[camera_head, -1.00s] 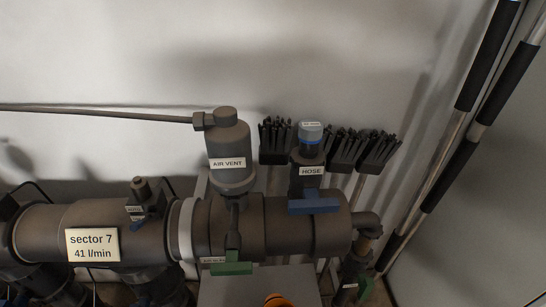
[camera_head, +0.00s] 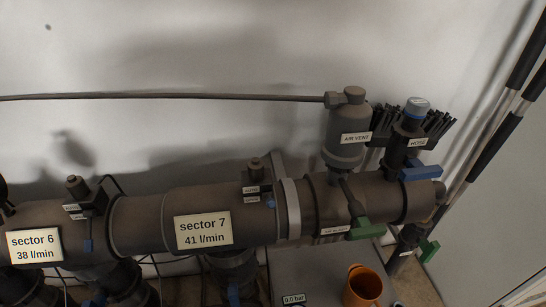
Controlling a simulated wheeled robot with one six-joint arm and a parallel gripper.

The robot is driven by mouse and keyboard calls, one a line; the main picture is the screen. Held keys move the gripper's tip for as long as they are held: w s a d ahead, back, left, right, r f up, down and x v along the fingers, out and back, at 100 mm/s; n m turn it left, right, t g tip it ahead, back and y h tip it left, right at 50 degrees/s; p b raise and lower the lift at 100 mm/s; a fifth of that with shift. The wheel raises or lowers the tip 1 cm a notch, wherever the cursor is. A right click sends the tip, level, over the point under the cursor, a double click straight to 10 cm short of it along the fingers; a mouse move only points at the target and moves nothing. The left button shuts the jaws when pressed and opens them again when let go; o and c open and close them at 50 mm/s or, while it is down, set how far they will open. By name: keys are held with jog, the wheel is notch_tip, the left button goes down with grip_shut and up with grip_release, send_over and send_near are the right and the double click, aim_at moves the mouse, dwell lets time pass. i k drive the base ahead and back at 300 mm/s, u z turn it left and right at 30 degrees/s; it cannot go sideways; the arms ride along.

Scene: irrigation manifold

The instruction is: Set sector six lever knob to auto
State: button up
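The sector 6 label (camera_head: 33,245) reads 38 l/min on the dark pipe at the lower left. Above and right of it stands a small dark valve unit with a knob (camera_head: 75,186) on top. Small labels on this unit are too small to read surely. Whether the knob is at auto cannot be told. My gripper is not in view.
The sector 7 label (camera_head: 203,231) and its similar unit (camera_head: 256,174) are in the middle. The air vent (camera_head: 346,131), hose outlet (camera_head: 408,138), green lever (camera_head: 366,230) and orange mug (camera_head: 363,287) are to the right. Brush poles lean at the far right.

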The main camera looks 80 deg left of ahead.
aim_at(88, 245)
jog(key=k, duration=1.05)
jog(key=u, duration=2.45)
